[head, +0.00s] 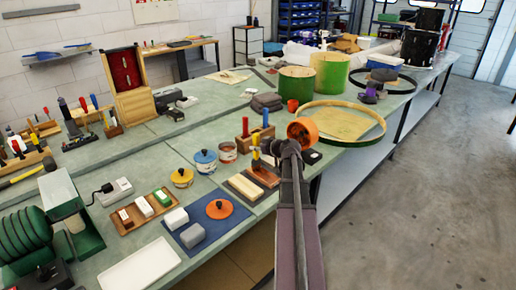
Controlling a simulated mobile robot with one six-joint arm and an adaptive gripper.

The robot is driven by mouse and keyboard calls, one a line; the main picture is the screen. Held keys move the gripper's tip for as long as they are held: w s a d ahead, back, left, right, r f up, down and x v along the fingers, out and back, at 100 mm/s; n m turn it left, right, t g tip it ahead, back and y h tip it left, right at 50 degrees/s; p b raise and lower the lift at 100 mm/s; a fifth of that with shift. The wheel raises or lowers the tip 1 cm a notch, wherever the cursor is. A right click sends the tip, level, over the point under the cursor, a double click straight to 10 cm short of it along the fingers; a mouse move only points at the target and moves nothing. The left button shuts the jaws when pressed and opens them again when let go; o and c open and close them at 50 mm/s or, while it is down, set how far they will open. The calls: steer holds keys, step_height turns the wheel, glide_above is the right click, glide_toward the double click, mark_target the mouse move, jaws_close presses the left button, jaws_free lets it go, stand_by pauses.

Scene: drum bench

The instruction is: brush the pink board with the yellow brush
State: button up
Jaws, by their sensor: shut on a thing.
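The yellow brush (255,141) is upright, its yellow handle on top and its lower end pointing down over the board. My gripper (267,147), seen from behind at the end of my arm, appears shut on it; the fingers are small and partly hidden. The pink board (264,178), which looks reddish-brown here, lies on the bench just below the gripper. I cannot tell whether the brush touches it. My arm covers the area to the right of the board.
A wooden stand (240,146) with red and blue handled tools is close behind the brush. Pale wooden strips (244,187) lie in front of the board. An orange round object (303,130) and a large hoop (364,142) are to the right. Lidded pots (205,162) stand left.

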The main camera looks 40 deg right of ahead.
steer(key=shift+w, duration=0.3)
steer(key=shift+w+a, duration=0.1)
steer(key=shift+w, duration=0.6)
step_height(320, 180, up, 6)
steer(key=p, duration=0.6)
stand_by(0.5)
